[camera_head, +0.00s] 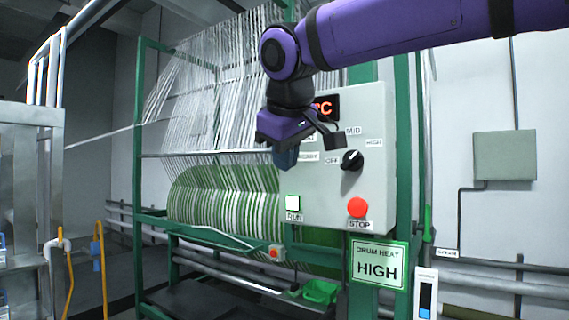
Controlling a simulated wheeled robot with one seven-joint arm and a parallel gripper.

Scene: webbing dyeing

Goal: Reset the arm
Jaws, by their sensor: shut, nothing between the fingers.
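My purple arm reaches in from the top right. My gripper (286,160) hangs pointing down in front of the upper left part of the grey control panel (330,205). The gripper is shut and empty. It covers part of the panel's labels and of the red-lettered display (327,107). The black selector knob (352,159) is to the right of the gripper, apart from it.
A green frame (404,150) carries the panel and a drum (225,205) wound with green and white webbing. A sign reading DRUM HEAT HIGH (378,264) hangs below the panel. A metal rack (22,180) stands at the left. A green tray (320,291) sits low.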

